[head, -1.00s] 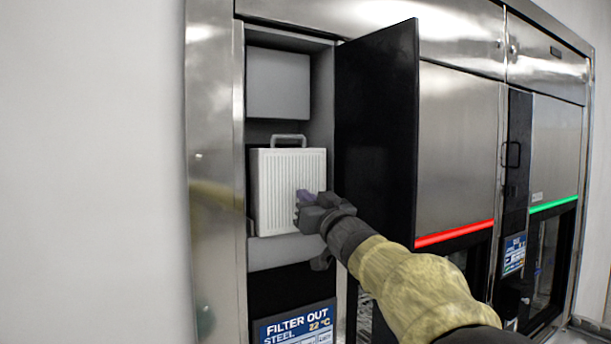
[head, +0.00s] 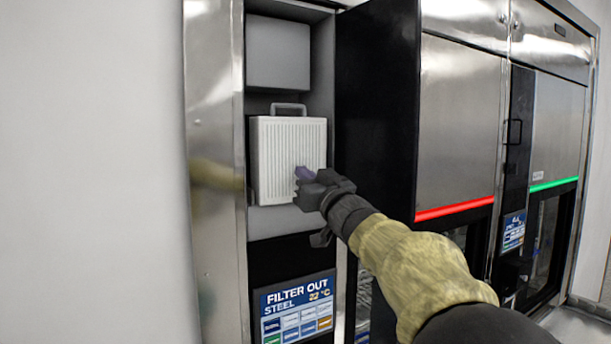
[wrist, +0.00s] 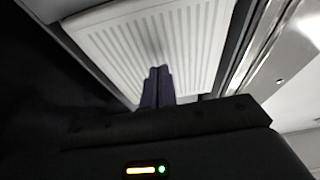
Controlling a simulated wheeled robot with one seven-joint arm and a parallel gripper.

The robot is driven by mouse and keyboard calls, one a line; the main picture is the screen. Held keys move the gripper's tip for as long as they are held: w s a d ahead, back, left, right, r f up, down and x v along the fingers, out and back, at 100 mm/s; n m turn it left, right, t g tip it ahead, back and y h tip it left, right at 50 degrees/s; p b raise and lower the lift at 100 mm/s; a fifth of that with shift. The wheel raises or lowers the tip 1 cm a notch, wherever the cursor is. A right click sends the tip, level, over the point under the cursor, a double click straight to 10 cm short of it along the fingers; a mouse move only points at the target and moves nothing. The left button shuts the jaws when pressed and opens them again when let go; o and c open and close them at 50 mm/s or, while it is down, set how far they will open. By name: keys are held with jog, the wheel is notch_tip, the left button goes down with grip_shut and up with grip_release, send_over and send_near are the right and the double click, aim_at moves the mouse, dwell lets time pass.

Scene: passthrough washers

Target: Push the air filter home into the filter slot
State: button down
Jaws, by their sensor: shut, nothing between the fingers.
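The air filter (head: 283,160) is a white ribbed panel with a grey handle on top. It stands upright in the filter slot (head: 325,200), the open bay on the left of the steel unit. Its left side face shows, so it appears to stick out somewhat. My gripper (head: 304,173) is shut and empty, with its purple fingertips in front of the filter's lower right face. In the wrist view the shut fingers (wrist: 158,75) point at the ribbed filter face (wrist: 150,40). I cannot tell whether the tips touch it.
The bay's black door (head: 377,110) stands open just right of my gripper. A display (head: 297,308) below the bay reads "FILTER OUT". A grey box (head: 291,52) sits above the filter. A red light strip (head: 455,208) and a green one (head: 554,184) mark the washers.

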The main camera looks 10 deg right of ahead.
jog(key=shift+f+b, duration=1.05)
jog(key=shift+f, duration=0.6)
jog(key=shift+w+a+p, duration=0.3)
jog(key=shift+w+p, duration=0.05)
jog(key=shift+w, duration=0.6)
jog(key=shift+w+a+p, duration=0.3)
jog(key=shift+w+p, duration=0.05)
jog(key=shift+w, duration=0.55)
jog(key=s+d+b, duration=0.1)
jog(key=s+d, duration=0.1)
jog(key=s, duration=0.5)
jog(key=shift+s+d+b, duration=0.25)
jog(key=shift+s+b, duration=0.1)
jog(key=shift+s, duration=0.05)
jog(key=shift+w, duration=0.1)
